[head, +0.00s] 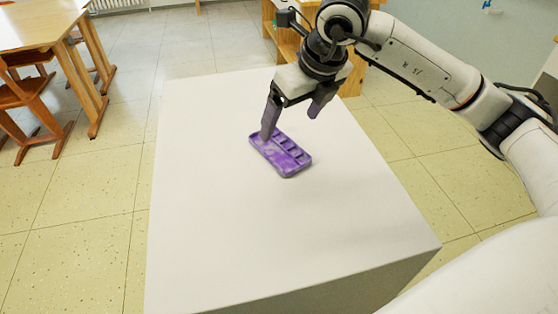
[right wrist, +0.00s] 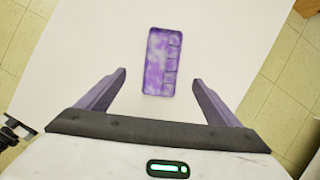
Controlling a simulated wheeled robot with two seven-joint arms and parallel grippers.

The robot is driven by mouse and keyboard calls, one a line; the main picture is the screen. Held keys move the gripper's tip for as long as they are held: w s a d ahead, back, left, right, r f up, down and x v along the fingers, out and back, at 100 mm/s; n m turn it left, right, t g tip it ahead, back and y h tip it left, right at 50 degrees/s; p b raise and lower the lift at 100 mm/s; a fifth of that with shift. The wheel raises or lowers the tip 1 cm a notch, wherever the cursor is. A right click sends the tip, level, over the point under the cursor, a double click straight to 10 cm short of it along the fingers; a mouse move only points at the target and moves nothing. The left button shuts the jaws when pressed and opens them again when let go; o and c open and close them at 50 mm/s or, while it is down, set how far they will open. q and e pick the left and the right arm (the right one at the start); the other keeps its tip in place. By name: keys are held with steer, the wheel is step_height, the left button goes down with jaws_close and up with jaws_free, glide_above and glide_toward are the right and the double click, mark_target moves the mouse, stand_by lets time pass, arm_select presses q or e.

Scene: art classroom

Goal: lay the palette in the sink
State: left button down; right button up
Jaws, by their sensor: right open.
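The purple palette (head: 281,154), with a row of small wells along one side, lies flat on the white table. My right gripper (head: 293,122) is open and empty above the palette's far end in the head view. In the right wrist view the palette (right wrist: 162,62) lies ahead of the two spread fingers (right wrist: 160,80), roughly centred between them. Whether a fingertip touches the palette I cannot tell. No sink shows in either view. My left gripper is not in view.
The white table top (head: 220,230) is otherwise bare, with free room all around the palette. Wooden desks (head: 40,25) and chairs (head: 28,105) stand at the left. A wooden shelf unit (head: 285,45) stands behind the table. Tiled floor lies around.

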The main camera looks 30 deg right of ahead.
glide_toward(278, 149)
steer(key=shift+a+f, duration=0.25)
steer(key=shift+f, duration=0.6)
steer(key=x, duration=0.5)
steer(key=shift+w+d+r, duration=0.1)
steer(key=shift+w+d, duration=0.05)
steer(key=shift+w, duration=0.05)
steer(key=shift+c, duration=0.4)
steer(key=c, duration=1.1)
steer(key=shift+c, duration=0.4)
steer(key=shift+r, duration=0.15)
